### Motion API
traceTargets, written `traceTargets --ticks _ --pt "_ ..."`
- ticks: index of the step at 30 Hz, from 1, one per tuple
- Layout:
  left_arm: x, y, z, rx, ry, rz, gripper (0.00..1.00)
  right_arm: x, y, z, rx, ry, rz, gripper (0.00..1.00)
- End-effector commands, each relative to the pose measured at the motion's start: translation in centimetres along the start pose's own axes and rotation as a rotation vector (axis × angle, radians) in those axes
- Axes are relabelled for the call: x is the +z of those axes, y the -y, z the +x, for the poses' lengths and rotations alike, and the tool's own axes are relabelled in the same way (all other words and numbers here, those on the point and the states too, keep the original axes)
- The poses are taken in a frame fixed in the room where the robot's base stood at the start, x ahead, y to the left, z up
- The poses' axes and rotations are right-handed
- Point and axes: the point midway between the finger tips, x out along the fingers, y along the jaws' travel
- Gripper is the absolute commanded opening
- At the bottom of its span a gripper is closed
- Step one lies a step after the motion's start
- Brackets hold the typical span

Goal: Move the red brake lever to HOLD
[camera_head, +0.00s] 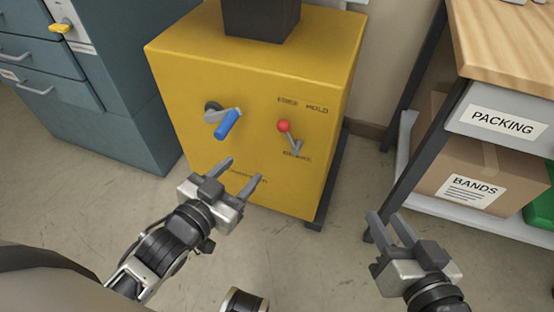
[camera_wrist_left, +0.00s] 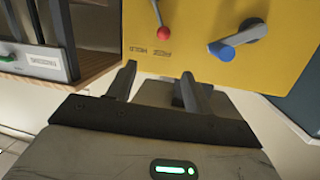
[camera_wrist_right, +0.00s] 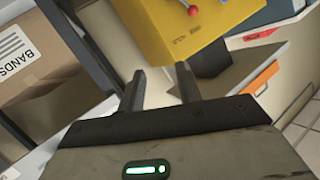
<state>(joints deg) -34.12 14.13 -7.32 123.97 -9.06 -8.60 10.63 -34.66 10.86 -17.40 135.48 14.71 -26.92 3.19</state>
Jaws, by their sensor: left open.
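The red brake lever is a grey arm with a red ball knob (camera_head: 283,126) on the front of a yellow machine (camera_head: 190,60). The arm slants from its lower-right pivot up-left to the knob. Printed labels sit above and below it; the upper one appears to end in HOLD, and the lower is too small to read. The knob also shows in the left wrist view (camera_wrist_left: 164,32) and the right wrist view (camera_wrist_right: 194,10). My left gripper (camera_head: 243,170) is open and empty, below and left of the lever, apart from it. My right gripper (camera_head: 388,216) is open and empty, right of the machine.
A blue-handled crank (camera_head: 228,124) sits left of the lever on the same panel. A teal drawer cabinet (camera_head: 120,120) stands left. A wood-topped packing bench (camera_head: 510,40) with a cardboard BANDS box (camera_head: 440,170) stands right. Floor shows between machine and bench.

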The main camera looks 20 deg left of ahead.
Motion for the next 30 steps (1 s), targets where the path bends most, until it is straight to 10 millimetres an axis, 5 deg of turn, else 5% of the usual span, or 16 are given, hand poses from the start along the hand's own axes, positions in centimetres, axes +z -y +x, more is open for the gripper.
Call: traceTargets --ticks 1,6,16,30 --pt "2.9 0.2 0.9 -0.002 -0.042 0.021 0.52 2.4 -0.4 1.0 -0.028 -0.025 0.012 0.34" --pt "4.1 0.7 1.8 0.001 -0.141 0.070 0.52 3.3 0.3 1.5 -0.090 -0.076 0.047 0.34" --pt "3.5 0.9 3.7 0.006 -0.189 0.091 0.52 3.0 0.9 1.5 -0.129 -0.108 0.078 0.34" --pt "1.9 0.8 13.3 0.005 -0.186 0.091 0.52 2.1 1.3 1.7 -0.189 -0.197 0.133 0.34"
